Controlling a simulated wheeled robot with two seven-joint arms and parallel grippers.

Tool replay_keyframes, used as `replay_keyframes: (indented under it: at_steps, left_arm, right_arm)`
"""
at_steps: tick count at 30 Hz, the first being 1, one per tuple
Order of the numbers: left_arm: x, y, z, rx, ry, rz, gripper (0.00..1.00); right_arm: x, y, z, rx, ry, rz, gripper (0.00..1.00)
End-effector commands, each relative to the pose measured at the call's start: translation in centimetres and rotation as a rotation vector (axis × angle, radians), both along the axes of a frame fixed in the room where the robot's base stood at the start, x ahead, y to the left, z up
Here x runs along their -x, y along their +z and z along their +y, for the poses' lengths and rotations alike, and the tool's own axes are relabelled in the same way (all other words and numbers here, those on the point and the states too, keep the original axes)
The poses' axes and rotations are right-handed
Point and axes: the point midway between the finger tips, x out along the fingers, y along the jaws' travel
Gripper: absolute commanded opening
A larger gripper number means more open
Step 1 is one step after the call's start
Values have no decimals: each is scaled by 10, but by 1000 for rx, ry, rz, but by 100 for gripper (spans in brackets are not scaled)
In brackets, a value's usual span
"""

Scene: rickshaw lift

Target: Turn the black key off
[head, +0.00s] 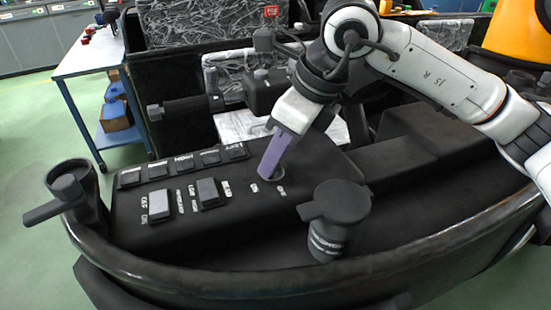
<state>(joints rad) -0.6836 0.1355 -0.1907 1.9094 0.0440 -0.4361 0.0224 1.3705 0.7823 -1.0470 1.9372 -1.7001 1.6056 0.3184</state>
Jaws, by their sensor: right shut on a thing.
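My right gripper (269,174) reaches down from the upper right with its purple fingers, low over the black control panel (135,203). The fingers are shut at a small round key socket, just behind white ON and OFF labels (268,189). The black key itself is hidden by the fingers, so I cannot tell which way it points. My left gripper is out of view.
A black knob with a lever (333,215) stands close in front right. Another lever knob (68,194) is at the left. A curved black rail (215,279) edges the panel.

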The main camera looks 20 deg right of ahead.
Motion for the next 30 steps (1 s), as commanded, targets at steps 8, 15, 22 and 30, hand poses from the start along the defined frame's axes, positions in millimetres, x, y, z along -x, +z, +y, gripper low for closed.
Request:
replay_keyframes:
  at_steps: [8,15,22,30]
  left_arm:
    - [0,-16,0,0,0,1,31]
    - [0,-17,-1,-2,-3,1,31]
    - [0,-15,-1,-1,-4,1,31]
    - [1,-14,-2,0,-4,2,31]
  right_arm:
    - [-3,-1,-1,-4,255,-2,6]
    - [-4,1,-1,-5,477,-2,6]
    - [-5,2,-1,-5,658,-2,6]
    - [-6,2,-1,-3,793,-3,6]
